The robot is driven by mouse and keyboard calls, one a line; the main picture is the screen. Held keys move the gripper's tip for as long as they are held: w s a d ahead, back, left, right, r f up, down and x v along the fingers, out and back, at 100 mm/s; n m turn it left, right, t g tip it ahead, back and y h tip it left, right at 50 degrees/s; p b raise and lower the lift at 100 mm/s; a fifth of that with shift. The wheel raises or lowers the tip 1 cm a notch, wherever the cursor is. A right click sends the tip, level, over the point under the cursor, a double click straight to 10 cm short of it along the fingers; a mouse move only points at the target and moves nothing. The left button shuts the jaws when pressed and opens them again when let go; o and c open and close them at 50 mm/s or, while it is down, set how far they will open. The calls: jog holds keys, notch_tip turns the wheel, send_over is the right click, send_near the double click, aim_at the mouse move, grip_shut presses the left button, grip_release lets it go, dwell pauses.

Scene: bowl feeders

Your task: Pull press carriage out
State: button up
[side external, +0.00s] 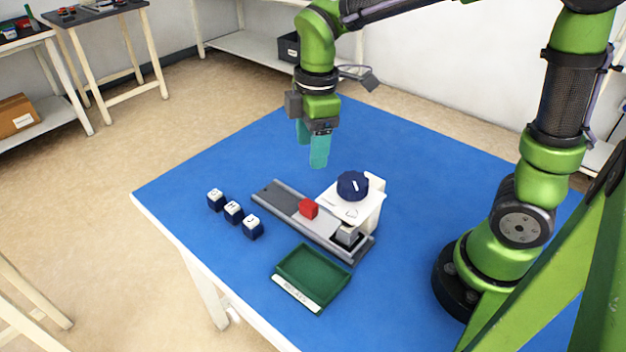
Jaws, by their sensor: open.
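The press (372,203) is a white body with a dark blue knob (352,186) on top, standing on the blue table. A grey rail (276,200) runs under its front, from upper left to lower right. A red block (309,208) sits on the rail, just left of the press head. A light grey block (347,235) sits at the press end of the rail; I cannot tell which of these parts is the carriage. My gripper (311,158) has teal fingers pointing down. It is open and empty, above and behind the rail, apart from it.
Several dark blue cubes with white lettered tops (233,211) stand in a row left of the rail. A green tray (313,278) with a white label lies in front of the rail. The table (420,160) is clear behind and right of the press.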

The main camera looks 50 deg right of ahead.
aim_at(309, 204)
jog(key=f+n, duration=0.2)
jog(key=f, duration=0.3)
jog(key=f+n, duration=0.2)
jog(key=f, duration=0.3)
jog(key=f+n, duration=0.2)
jog(key=f, duration=0.4)
jog(key=shift+w, duration=0.4)
